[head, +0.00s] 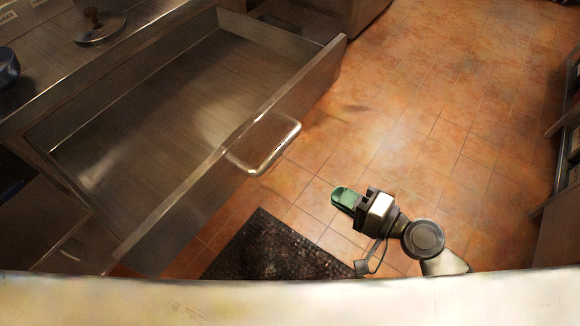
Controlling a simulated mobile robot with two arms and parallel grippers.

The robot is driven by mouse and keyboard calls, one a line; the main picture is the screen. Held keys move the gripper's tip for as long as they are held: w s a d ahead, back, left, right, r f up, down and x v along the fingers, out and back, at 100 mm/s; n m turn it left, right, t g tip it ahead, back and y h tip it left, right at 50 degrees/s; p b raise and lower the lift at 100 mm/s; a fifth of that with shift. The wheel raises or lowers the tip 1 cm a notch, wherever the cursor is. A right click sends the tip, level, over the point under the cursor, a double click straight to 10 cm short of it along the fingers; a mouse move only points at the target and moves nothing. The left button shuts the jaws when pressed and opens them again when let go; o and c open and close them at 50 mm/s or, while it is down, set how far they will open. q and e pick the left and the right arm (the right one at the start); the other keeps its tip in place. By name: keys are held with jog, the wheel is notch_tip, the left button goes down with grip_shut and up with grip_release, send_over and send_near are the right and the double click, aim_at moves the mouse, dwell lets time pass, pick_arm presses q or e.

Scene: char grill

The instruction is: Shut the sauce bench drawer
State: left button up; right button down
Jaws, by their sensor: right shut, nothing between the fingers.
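The sauce bench drawer (231,147) stands pulled out from the steel bench (52,88) in the head view, and its inside looks empty. Its bar handle (289,145) sticks out from the front panel toward the right. My right gripper (341,197) is shut and empty. It is to the lower right of the handle in the picture, apart from the drawer, with its green fingertips pointing left toward the drawer front. My left gripper is out of view.
A dark mat (268,248) lies on the tiled floor (420,110) below the drawer front. A round metal lid (99,27) and a dark pot (8,67) are on the bench top. Shelving (568,150) stands at the right edge. The floor between is clear.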

jog(key=r+p+x, duration=0.1)
jog(key=p+x, duration=0.3)
jog(key=x, duration=0.9)
jog(key=shift+w+a+r, duration=0.2)
jog(key=shift+w+a, duration=0.05)
jog(key=shift+a, duration=0.15)
